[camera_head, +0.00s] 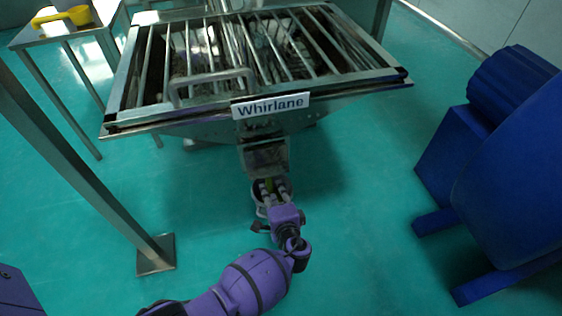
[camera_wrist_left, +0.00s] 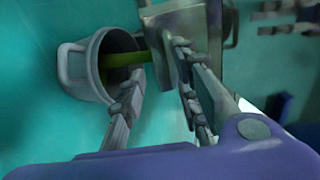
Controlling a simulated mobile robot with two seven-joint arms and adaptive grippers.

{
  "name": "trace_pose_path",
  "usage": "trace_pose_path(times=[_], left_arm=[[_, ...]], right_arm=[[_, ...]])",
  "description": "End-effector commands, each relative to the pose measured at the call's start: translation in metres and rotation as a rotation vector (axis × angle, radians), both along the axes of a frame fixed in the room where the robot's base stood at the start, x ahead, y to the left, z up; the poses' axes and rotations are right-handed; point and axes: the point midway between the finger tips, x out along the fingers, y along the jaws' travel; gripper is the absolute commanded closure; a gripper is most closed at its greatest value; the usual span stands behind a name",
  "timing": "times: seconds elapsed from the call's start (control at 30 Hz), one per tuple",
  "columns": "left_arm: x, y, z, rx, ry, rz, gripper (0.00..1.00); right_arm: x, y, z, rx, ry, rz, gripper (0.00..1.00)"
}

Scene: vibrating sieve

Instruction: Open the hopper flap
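The hopper (camera_head: 329,93) is a wide metal box with a barred top and a "Whirlane" label. A metal outlet piece, apparently the flap (camera_head: 264,157), hangs under its front; its end shows in the left wrist view (camera_wrist_left: 165,22). A green bar (camera_wrist_left: 132,58) sticks out from it over a grey bucket. My left gripper (camera_head: 272,184) is just below and in front of the outlet. In the left wrist view its fingers (camera_wrist_left: 157,66) are spread, with the green bar between their tips. I cannot tell whether they touch it. My right gripper is out of view.
The grey bucket (camera_wrist_left: 83,72) stands below the outlet, close to the left gripper. A metal post (camera_head: 85,170) rises on the left. A blue machine (camera_head: 510,180) stands on the right. A small table (camera_head: 35,38) holds yellow items (camera_head: 75,16). The green floor between is clear.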

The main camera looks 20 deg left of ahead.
Motion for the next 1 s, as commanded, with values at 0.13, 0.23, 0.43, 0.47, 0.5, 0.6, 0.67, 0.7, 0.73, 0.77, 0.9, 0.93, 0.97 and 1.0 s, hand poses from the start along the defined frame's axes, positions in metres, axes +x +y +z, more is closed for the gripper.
trace_pose_path(times=[0.13,0.23,0.43,0.47,0.5,0.6,0.67,0.7,0.73,0.77,0.9,0.93,0.97,1.0], left_arm=[[0.020,-0.001,0.010,0.022,-0.028,-0.003,0.71],[0.031,0.006,0.007,0.021,-0.029,-0.003,0.71],[0.058,0.024,-0.001,0.020,-0.030,-0.002,0.71],[0.061,0.026,-0.002,0.020,-0.030,-0.002,0.71],[0.065,0.029,-0.004,0.020,-0.029,-0.002,0.71],[0.073,0.034,-0.007,0.018,-0.029,-0.003,0.71],[0.076,0.036,-0.007,0.018,-0.029,-0.003,0.71],[0.077,0.037,-0.008,0.017,-0.030,-0.002,0.71],[0.078,0.037,-0.008,0.016,-0.029,-0.002,0.71],[0.078,0.037,-0.008,0.016,-0.029,-0.003,0.71],[0.078,0.037,-0.008,0.016,-0.029,-0.003,0.71],[0.078,0.037,-0.007,0.016,-0.029,-0.003,0.71],[0.078,0.037,-0.007,0.016,-0.029,-0.003,0.71],[0.078,0.037,-0.007,0.016,-0.029,-0.003,0.74]], right_arm=[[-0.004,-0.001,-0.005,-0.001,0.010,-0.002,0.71],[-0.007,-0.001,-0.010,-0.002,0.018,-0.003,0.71],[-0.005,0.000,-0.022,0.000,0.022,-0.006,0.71],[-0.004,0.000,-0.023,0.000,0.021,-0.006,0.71],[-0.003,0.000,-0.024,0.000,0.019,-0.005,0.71],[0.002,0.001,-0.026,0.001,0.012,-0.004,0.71],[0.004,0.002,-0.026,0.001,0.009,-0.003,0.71],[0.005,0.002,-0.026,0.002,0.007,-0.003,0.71],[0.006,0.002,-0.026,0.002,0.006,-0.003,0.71],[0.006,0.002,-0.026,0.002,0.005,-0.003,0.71],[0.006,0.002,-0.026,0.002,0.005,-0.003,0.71],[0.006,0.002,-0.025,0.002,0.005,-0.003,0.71],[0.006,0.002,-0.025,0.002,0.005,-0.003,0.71],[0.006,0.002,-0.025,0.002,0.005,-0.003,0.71]])
